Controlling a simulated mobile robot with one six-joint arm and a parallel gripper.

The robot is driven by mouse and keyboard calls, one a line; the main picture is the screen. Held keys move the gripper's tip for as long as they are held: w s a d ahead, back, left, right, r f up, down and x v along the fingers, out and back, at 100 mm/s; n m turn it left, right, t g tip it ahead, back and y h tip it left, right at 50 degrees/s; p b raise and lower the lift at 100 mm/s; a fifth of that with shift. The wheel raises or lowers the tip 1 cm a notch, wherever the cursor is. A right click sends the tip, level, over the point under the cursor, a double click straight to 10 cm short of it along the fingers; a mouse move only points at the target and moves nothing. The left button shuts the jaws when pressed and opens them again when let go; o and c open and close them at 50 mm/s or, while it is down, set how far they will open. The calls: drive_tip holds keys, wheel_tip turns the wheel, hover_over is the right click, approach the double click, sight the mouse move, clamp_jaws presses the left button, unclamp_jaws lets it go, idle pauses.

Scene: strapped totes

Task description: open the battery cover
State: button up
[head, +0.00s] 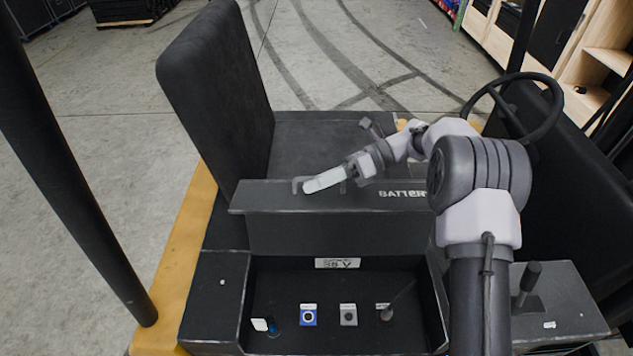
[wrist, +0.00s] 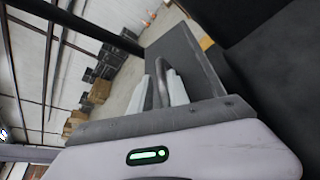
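The battery cover (head: 315,196) is a dark grey panel with white "BATTERY" lettering, in front of the seat in the head view. It looks lowered over the box below it. A small grey handle (head: 297,186) sits at its left part. My gripper (head: 322,182) reaches over the cover from the right, its pale fingers at the handle. In the wrist view the curved handle (wrist: 165,82) runs between the two fingertips, with little gap beside it, so my gripper (wrist: 161,88) looks shut on it. The far side of the grip is hidden in the head view.
A tall dark backrest (head: 220,90) rises left of the cover. A steering wheel (head: 512,108) stands at right. Below the cover is a recessed panel (head: 345,285) with several switches and a lever. A black post (head: 75,190) crosses the left side.

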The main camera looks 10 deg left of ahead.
drive_tip(key=shift+r, duration=0.1)
drive_tip(key=b+v, duration=0.1)
drive_tip(key=v, duration=1.1)
